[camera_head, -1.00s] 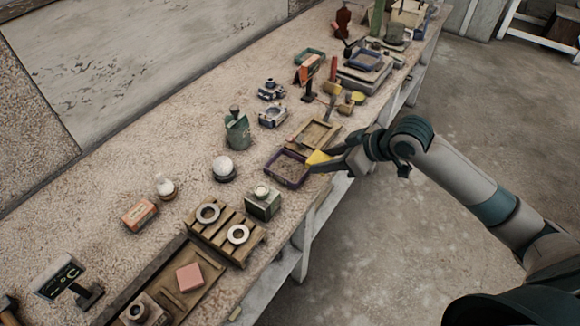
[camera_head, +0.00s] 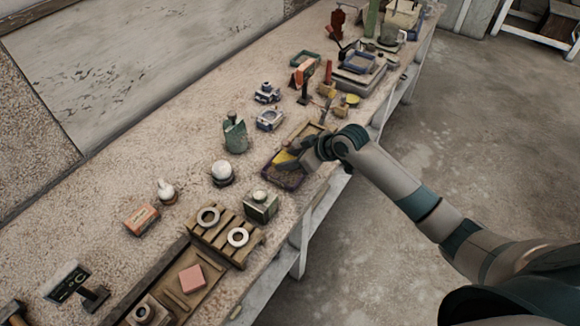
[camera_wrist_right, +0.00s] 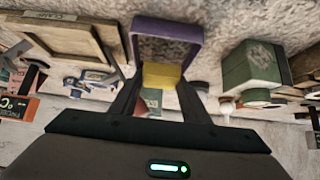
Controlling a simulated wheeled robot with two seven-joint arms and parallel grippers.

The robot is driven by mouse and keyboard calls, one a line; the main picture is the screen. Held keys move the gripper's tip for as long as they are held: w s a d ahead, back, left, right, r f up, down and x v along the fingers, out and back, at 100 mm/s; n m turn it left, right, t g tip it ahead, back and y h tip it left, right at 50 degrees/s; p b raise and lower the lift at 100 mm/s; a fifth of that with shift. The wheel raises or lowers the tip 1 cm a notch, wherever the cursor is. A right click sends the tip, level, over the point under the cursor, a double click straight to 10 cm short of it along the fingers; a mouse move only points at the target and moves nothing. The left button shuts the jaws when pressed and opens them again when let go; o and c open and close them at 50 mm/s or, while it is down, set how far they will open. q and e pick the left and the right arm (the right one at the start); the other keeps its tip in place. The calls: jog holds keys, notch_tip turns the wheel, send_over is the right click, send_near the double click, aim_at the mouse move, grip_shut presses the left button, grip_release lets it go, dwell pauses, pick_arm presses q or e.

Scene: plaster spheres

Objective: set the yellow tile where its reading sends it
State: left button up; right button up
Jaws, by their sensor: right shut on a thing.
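The yellow tile (camera_head: 283,158) is between the fingertips of my right gripper (camera_head: 290,160), which is shut on it. The wrist view shows the tile (camera_wrist_right: 161,75) between both fingers (camera_wrist_right: 158,92), in front of the opening of a purple-rimmed tray (camera_wrist_right: 167,27). In the head view the tile overlaps the inside of this purple tray (camera_head: 288,184); I cannot tell whether it touches the tray floor. A small black sign (camera_head: 68,283) with a pale reading stands at the lower left; I cannot read it fully. My left gripper is not in view.
A wooden tray (camera_head: 307,130) lies just beyond the purple one. A green box (camera_head: 261,207), a white sphere on a dark base (camera_head: 222,171) and a slatted wooden rack with rings (camera_head: 225,237) stand nearby. The bench front edge runs close beside my arm.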

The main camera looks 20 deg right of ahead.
notch_tip(320, 180, down, 4)
jog(key=shift+r+p, duration=0.25)
jog(key=shift+p, duration=0.6)
jog(key=shift+f, duration=0.25)
jog(key=shift+f, duration=0.1)
jog(key=o, duration=0.9)
jog(key=shift+b+v, duration=1.45)
jog(key=shift+v, duration=4.6)
